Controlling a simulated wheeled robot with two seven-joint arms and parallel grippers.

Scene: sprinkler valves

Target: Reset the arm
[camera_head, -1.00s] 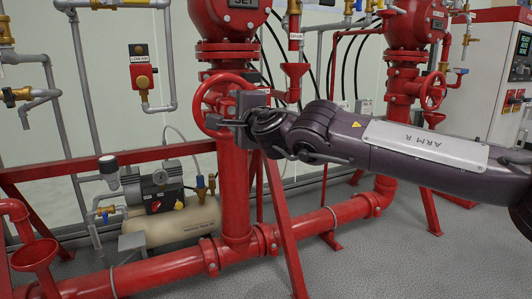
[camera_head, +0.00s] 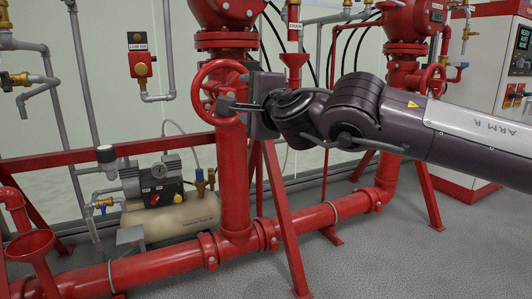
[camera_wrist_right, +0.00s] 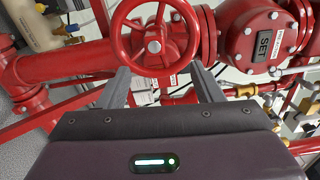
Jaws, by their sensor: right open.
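My right arm comes in from the right in the head view. Its gripper (camera_head: 238,106) is at the right side of a red handwheel (camera_head: 217,92) on the left red standpipe, overlapping its lower right rim in the picture. In the right wrist view the gripper (camera_wrist_right: 160,73) is open, its two grey fingers apart with nothing held between them. The handwheel (camera_wrist_right: 155,46) shows ahead, beyond the fingertips, and looks clear of them. My left gripper is not in view.
A red valve body marked SET (camera_wrist_right: 264,40) is beside the wheel. A second red riser (camera_head: 405,75) stands behind my right arm. A compressor with a beige tank (camera_head: 172,218), red pipes (camera_head: 165,262) and slanted red struts stand low. Grey floor (camera_head: 400,265) is open at lower right.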

